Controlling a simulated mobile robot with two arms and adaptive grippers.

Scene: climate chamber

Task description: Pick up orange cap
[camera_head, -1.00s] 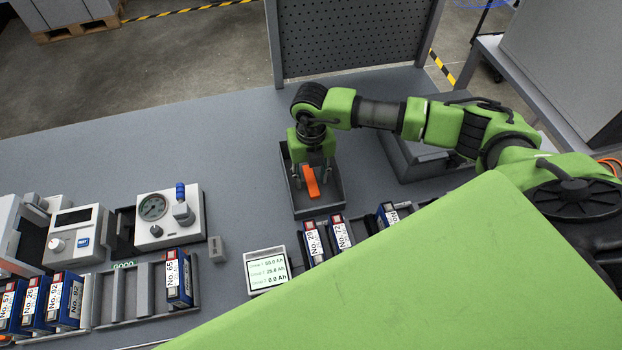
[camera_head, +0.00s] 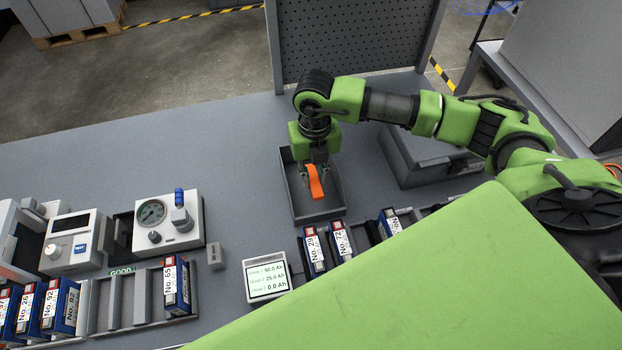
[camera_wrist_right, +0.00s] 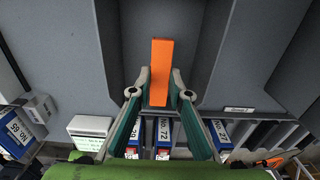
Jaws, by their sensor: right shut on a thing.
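The orange cap (camera_head: 315,181) is a small flat orange strip. It is at the grey tray (camera_head: 332,212) in the head view. My right gripper (camera_head: 317,166) points down over the tray and is shut on the cap. In the right wrist view the cap (camera_wrist_right: 160,72) stands out between the two fingertips of the right gripper (camera_wrist_right: 160,88), with the tray behind it. I cannot tell whether the cap still touches the tray floor. My left gripper is not in view.
Several labelled blue batteries (camera_head: 340,240) stand in a rack in front of the tray. A display (camera_head: 267,278) and a gauge box (camera_head: 168,222) are to the left. A grey box (camera_head: 425,155) stands right of the tray.

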